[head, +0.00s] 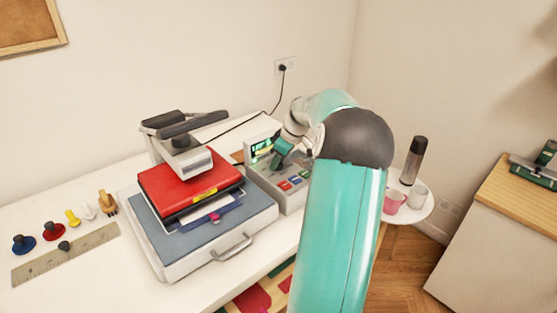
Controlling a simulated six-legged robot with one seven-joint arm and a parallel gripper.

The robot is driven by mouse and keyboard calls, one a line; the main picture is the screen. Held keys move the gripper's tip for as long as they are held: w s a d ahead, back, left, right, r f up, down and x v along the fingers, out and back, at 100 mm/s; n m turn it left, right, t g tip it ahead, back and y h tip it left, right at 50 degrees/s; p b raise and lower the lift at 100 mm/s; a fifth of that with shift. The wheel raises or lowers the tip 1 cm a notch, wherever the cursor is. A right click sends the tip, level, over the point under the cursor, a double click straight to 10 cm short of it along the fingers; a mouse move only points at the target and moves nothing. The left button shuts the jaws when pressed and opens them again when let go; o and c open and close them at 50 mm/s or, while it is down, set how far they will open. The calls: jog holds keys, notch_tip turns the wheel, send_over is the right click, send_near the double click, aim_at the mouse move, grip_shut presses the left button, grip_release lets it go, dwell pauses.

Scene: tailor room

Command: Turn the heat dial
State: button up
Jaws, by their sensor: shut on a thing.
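A heat press (215,205) stands on the white table, with its red upper plate raised over the blue-grey base. To its right is a grey control box (291,203) with a green lit display and several coloured buttons. My gripper (276,161) comes in from the right and reaches down onto the box's panel, just right of the display. It is shut at the panel, on what seems to be the heat dial. The dial itself is hidden behind the gripper, so its setting cannot be seen.
A metal ruler (66,256) and several small coloured tools lie at the left of the white table (120,285). A black cable runs from the press to the wall socket (285,66). A small round table at right holds a flask (413,161) and two mugs.

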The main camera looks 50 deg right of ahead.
jog(key=m, duration=0.2)
jog(key=m+h, duration=0.1)
jog(key=m, duration=0.1)
jog(key=m+h, duration=0.1)
jog(key=shift+w+a+m, duration=0.1)
jog(key=shift+a+m, duration=0.15)
jog(key=shift+m, duration=0.15)
jog(key=m+h, duration=0.1)
jog(key=m, duration=0.2)
jog(key=m+g+h, duration=0.1)
jog(key=m, duration=0.1)
jog(key=shift+m, duration=0.4)
jog(key=o, duration=1)
jog(key=shift+r, duration=0.1)
